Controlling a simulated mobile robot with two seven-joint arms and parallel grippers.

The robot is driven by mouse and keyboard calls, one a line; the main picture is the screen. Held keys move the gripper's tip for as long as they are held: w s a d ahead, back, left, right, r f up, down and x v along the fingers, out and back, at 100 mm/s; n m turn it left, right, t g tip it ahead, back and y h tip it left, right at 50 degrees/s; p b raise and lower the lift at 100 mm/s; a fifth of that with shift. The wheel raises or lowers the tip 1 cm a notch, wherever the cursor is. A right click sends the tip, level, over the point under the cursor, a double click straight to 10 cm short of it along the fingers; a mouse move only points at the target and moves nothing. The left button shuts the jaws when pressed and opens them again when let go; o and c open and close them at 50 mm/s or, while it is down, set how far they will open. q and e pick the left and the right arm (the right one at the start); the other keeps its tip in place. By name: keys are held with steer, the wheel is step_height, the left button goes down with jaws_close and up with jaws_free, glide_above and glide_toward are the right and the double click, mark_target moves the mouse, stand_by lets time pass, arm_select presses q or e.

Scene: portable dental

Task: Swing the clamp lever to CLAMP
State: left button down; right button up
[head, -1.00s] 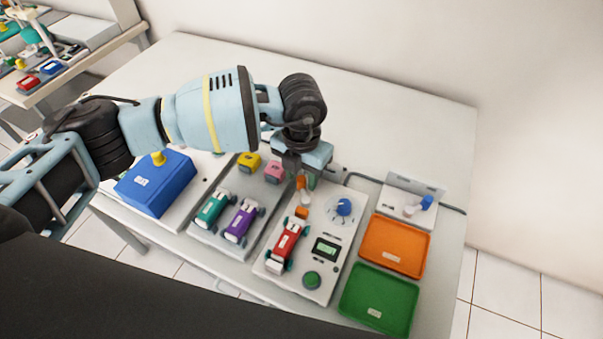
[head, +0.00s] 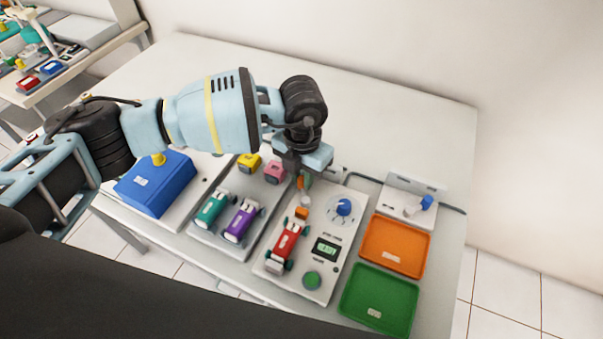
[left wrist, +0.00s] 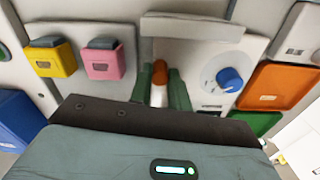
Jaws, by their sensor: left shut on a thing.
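The clamp lever (head: 300,182), with an orange tip, stands at the back of the white test panel (head: 345,225). In the left wrist view the orange lever tip (left wrist: 160,72) shows between the two green fingers of my left gripper (left wrist: 160,88). My left gripper (head: 305,181) is shut on the lever, reaching down from above. The lever's base and any CLAMP marking are hidden or too small to read. My right gripper is not in view.
A blue dial (head: 343,207), display (head: 326,249) and green button (head: 312,280) share the panel. Right are orange (head: 394,246) and green (head: 378,300) trays. The table's back is clear.

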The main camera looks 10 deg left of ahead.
arm_select(q)
steer(key=m, duration=0.1)
steer(key=d+m, duration=0.1)
steer(key=m, duration=0.1)
steer(key=shift+w+d, duration=0.15)
steer(key=m, duration=0.1)
steer(key=d+m, duration=0.1)
steer(key=m, duration=0.1)
steer(key=shift+b, duration=0.35)
steer(key=m, duration=0.1)
steer(key=d+m, duration=0.1)
steer(key=m, duration=0.3)
steer(key=shift+s+d+b, duration=0.3)
steer(key=shift+b, duration=0.1)
steer(key=shift+s+d+m, duration=0.15)
steer(key=shift+m, duration=0.45)
steer(key=shift+s+d+m, duration=0.1)
steer(key=shift+d+m, duration=0.05)
steer(key=shift+m, duration=0.45)
steer(key=c, duration=1.3)
jaws_free()
steer(key=shift+r+b, duration=0.3)
steer(key=shift+r, duration=3.65)
